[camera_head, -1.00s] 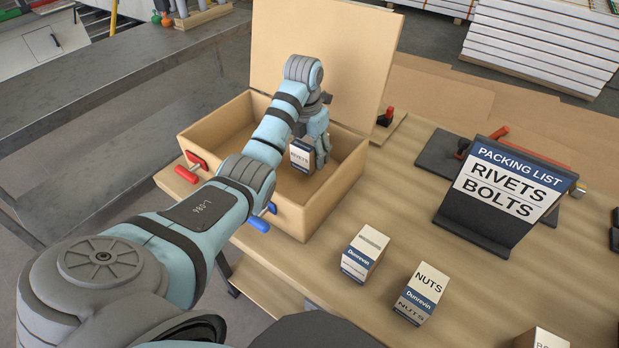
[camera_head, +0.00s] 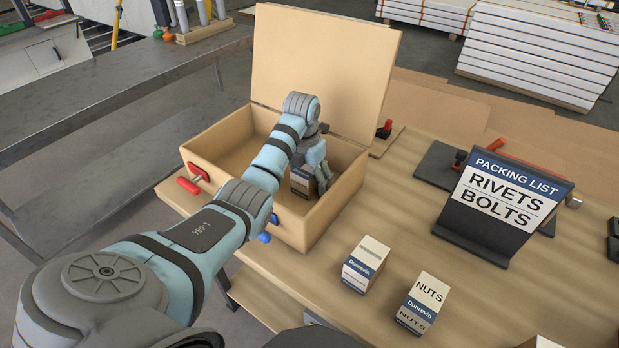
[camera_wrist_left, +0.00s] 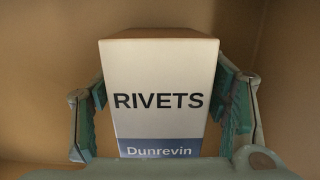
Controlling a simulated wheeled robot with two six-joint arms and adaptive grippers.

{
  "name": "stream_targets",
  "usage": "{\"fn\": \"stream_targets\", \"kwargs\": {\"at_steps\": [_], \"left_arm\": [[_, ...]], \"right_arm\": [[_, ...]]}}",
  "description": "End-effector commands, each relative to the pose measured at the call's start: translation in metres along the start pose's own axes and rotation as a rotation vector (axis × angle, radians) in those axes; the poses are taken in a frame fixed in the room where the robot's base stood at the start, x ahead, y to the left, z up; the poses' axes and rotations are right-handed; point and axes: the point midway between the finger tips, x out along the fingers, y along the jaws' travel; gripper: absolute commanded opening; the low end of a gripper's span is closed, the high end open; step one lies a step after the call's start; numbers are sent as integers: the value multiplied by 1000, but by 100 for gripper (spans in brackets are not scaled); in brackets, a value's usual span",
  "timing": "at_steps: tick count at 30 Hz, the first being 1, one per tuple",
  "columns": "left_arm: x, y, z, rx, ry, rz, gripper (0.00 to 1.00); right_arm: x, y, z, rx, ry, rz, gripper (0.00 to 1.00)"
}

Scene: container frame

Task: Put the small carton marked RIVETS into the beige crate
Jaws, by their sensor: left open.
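The small white and blue carton marked RIVETS (camera_head: 300,184) is inside the beige crate (camera_head: 295,226), near its right end. In the left wrist view the carton (camera_wrist_left: 160,72) shows its RIVETS label, with brown crate walls around it. My left gripper (camera_head: 313,182) reaches down into the crate. In the left wrist view its fingers (camera_wrist_left: 160,105) are open, one on each side of the carton. The carton's underside is hidden, so its contact with the crate floor cannot be seen. My right gripper is out of view.
The crate's lid (camera_head: 322,65) stands open at the back. A blank-topped carton (camera_head: 366,264) and a NUTS carton (camera_head: 422,303) stand on the table in front. A packing list sign (camera_head: 505,208) reading RIVETS and BOLTS stands at right. Another carton (camera_head: 540,342) is cut off below.

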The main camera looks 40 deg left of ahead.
Motion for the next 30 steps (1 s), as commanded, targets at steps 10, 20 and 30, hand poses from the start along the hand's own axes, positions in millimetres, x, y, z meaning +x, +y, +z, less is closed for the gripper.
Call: {"fn": "stream_targets", "kwargs": {"at_steps": [10,20,30], "left_arm": [[-62,0,2,0,-6,1,68],[-125,0,1,-1,1,1,68],[-122,0,0,0,1,0,68]], "right_arm": [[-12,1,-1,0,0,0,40],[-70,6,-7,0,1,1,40],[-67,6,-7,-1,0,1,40]]}}
